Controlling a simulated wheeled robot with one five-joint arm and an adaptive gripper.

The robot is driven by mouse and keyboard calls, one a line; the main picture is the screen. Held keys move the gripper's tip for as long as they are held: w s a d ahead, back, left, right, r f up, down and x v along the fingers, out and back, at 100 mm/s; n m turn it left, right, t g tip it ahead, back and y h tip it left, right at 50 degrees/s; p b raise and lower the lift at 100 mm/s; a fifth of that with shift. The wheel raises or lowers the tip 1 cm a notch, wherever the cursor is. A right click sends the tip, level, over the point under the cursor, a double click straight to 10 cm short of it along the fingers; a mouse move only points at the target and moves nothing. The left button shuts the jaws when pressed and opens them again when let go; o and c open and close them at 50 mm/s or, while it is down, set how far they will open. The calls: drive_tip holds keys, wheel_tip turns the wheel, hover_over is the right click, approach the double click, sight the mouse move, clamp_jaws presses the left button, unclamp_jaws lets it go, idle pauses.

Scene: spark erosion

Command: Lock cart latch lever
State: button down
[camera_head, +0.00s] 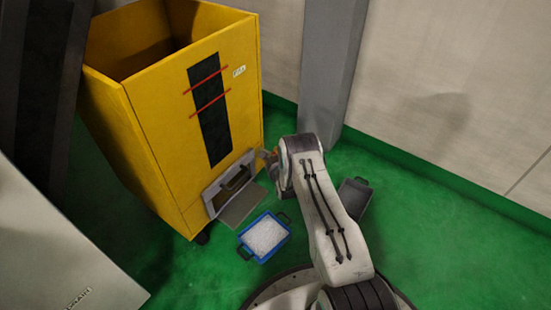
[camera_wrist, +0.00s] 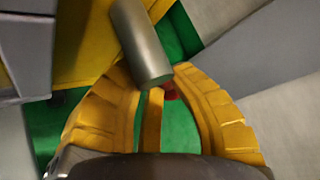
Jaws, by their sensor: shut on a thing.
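The yellow cart (camera_head: 150,135) stands at the left in the head view, with an open flap low on its front. My gripper (camera_head: 268,157) is at the cart's lower right front edge, partly hidden by my own arm. In the wrist view my gripper's yellow fingers (camera_wrist: 152,75) close around a grey cylindrical bar, which looks like the latch lever (camera_wrist: 142,45). A small red part (camera_wrist: 170,91) shows just beyond the bar, between the fingers. In the head view the lever is too small and covered to make out, and its locked or unlocked position cannot be told.
A blue tray of white material (camera_head: 265,236) lies on the green floor before the open flap (camera_head: 242,205). A dark tray (camera_head: 354,199) lies right of my arm. A grey post (camera_head: 330,70) stands behind the cart. Green floor is clear at the right.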

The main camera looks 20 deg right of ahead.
drive_tip(key=shift+a+f, duration=0.1)
drive_tip(key=shift+a, duration=0.05)
drive_tip(key=c, duration=1.1)
unclamp_jaws()
drive_tip(key=shift+v, duration=6)
